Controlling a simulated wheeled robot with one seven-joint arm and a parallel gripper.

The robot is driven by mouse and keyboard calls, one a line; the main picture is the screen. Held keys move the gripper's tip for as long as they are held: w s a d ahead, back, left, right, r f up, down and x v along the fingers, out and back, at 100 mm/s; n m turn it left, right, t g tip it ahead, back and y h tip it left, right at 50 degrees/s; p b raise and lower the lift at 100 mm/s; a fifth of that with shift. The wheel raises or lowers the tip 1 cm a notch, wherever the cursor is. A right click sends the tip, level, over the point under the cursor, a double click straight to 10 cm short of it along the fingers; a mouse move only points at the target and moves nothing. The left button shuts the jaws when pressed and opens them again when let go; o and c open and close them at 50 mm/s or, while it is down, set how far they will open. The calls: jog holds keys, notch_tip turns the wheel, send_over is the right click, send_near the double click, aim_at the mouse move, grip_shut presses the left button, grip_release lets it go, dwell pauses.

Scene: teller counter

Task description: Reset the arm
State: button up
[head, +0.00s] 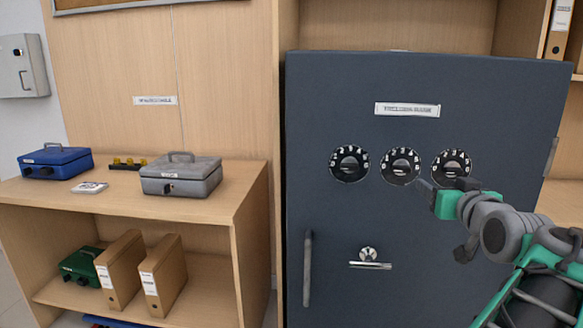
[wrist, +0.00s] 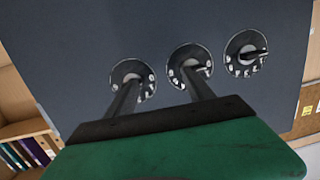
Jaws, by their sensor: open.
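My gripper (head: 424,184) is in front of the dark grey safe door (head: 330,215), just below the middle and right dials in the head view. In the wrist view, my gripper (wrist: 165,92) has its two fingers apart, with nothing between them. The fingertips overlap the left dial (wrist: 132,80) and the middle dial (wrist: 190,66) in that view; I cannot tell whether they touch. The right dial (wrist: 246,54) stands clear of the fingers. My arm comes in from the lower right of the head view.
The safe has a long vertical handle (head: 307,268) and a small keyed knob (head: 368,255). Left of it, a wooden shelf (head: 215,212) holds a grey cash box (head: 181,178), a blue cash box (head: 56,162), a green box (head: 80,266) and binders (head: 162,277).

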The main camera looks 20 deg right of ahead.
jog(key=w+a+n+g+y+p, duration=0.2)
jog(key=w+a+g+y+p, duration=0.15)
jog(key=a+p, duration=0.65)
jog(key=w+a+n+g+y+p, duration=0.15)
jog(key=w+a+y+p, duration=0.35)
jog(key=a, duration=0.9)
jog(key=s+a+n+g+h+p, duration=0.1)
jog(key=s+a+g+p, duration=0.5)
jog(key=s+a+p, duration=0.7)
jog(key=a+n, duration=0.1)
jog(key=a, duration=0.2)
jog(key=shift+s+f, duration=0.15)
jog(key=shift+s, duration=0.2)
